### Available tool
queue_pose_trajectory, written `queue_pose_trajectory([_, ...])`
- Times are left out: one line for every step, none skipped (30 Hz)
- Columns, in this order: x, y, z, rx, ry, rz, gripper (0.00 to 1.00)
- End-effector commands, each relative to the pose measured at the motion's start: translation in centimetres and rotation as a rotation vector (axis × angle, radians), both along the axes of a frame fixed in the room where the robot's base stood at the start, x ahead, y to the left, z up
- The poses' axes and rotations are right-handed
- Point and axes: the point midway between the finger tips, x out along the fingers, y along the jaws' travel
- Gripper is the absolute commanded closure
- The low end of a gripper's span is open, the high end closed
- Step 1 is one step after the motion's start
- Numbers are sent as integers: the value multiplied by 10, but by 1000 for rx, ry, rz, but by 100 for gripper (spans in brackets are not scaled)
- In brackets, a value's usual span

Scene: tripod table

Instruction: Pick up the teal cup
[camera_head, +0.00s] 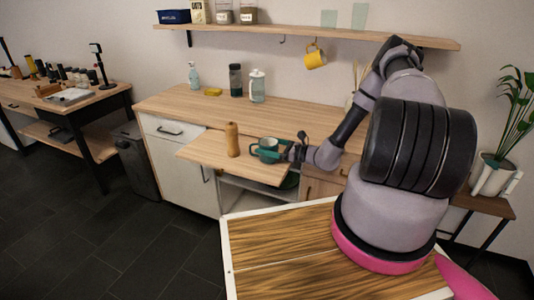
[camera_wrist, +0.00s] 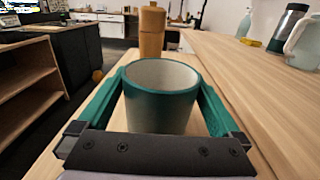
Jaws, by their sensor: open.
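The teal cup (camera_wrist: 160,97) has a teal outside and a pale inside. It stands upright on a pull-out wooden board (camera_head: 200,154), and also shows in the head view (camera_head: 268,145). My gripper (camera_wrist: 162,88) is open, with its two teal fingers on either side of the cup. In the wrist view the cup sits between the fingers, close to the palm. A small gap seems to show at the left; I cannot tell whether the right finger touches. The gripper (camera_head: 270,152) reaches the cup from the right in the head view.
A wooden pepper mill (camera_head: 232,139) stands on the board just beyond the cup.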

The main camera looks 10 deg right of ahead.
Motion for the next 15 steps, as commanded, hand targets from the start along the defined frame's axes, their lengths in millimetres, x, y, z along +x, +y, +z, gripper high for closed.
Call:
queue_pose_trajectory([5,8,-1,1,-1,1,0])
queue_pose_trajectory([7,12,-1,1,-2,2,0])
queue_pose_trajectory([11,17,-1,1,-2,2,0])
queue_pose_trajectory([13,20,-1,1,-1,1,0])
queue_pose_trajectory([15,22,-1,1,-1,0,0])
queue_pose_trajectory([16,24,-1,0,0,0,0])
queue_pose_trajectory([17,24,-1,-1,-1,0,0])
queue_pose_trajectory([17,25,-1,-1,-1,0,0])
queue_pose_trajectory([17,25,-1,-1,-1,0,0])
queue_pose_trajectory([17,24,-1,0,0,0,0])
queue_pose_trajectory([17,24,-1,0,0,0,0])
queue_pose_trajectory([17,24,-1,0,0,0,0])
queue_pose_trajectory([17,24,-1,0,0,0,8])
queue_pose_trajectory([17,24,-1,0,0,0,19])
queue_pose_trajectory([17,24,-1,0,0,0,34])
